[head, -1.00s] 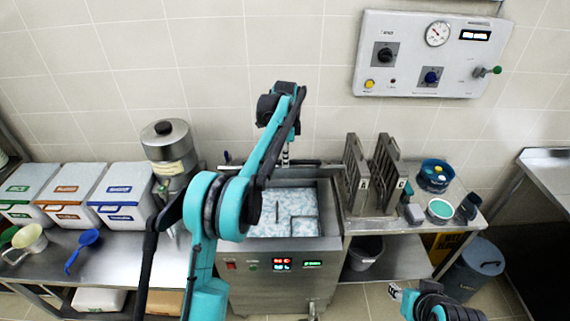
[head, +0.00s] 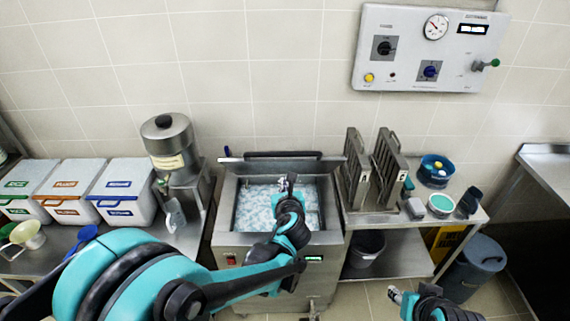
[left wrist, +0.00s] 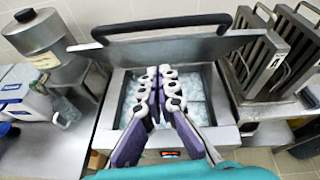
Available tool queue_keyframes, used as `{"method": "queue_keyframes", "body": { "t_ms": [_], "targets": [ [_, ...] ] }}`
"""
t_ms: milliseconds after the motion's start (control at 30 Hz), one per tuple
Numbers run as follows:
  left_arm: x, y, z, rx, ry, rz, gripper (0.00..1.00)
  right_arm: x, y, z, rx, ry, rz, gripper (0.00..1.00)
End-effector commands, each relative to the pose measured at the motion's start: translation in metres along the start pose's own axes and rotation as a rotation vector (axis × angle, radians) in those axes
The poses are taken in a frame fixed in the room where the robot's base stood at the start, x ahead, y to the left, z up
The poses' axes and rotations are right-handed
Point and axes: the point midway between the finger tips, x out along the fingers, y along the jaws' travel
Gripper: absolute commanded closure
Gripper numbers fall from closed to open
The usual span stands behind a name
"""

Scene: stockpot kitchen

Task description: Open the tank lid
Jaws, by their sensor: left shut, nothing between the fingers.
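The steel tank (head: 228,222) stands in the middle, its top open and whitish-blue contents showing inside. The tank lid (head: 316,168) stands raised at the tank's back edge, with its dark bar handle (head: 283,154) on top. In the left wrist view the lid (left wrist: 205,47) and its black handle (left wrist: 160,26) lie beyond the fingers. My left gripper (head: 285,183) is shut and empty over the tank opening, in front of the lid and apart from the handle; its fingers (left wrist: 160,75) show close together. My right gripper (head: 397,295) is at lower right, too small to judge.
Lidded white bins (head: 122,188) and a steel dispenser (head: 170,145) stand left. Upright racks (head: 388,165) and blue containers (head: 436,170) stand right of the tank. A control panel (head: 430,48) hangs on the wall. A bucket (head: 475,265) stands on the floor.

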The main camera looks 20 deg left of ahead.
Motion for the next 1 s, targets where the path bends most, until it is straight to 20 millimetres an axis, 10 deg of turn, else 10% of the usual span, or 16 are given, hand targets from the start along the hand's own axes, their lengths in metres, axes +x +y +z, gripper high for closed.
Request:
{"method": "queue_keyframes", "body": {
  "t_ms": [200, 700, 1000],
  "targets": [
    [-0.011, -0.004, -0.003, 0.120, -0.056, -0.046, 1.00, 0.001, 0.000, 0.001, 0.000, 0.000, 0.000, 0.60],
    [0.087, -0.008, 0.002, 0.114, -0.054, -0.043, 1.00, 0.004, 0.000, 0.003, 0.000, 0.000, 0.000, 0.60],
    [0.107, -0.012, 0.030, 0.115, -0.053, -0.043, 1.00, -0.001, 0.000, -0.001, 0.000, 0.000, 0.000, 0.60]
  ]
}}
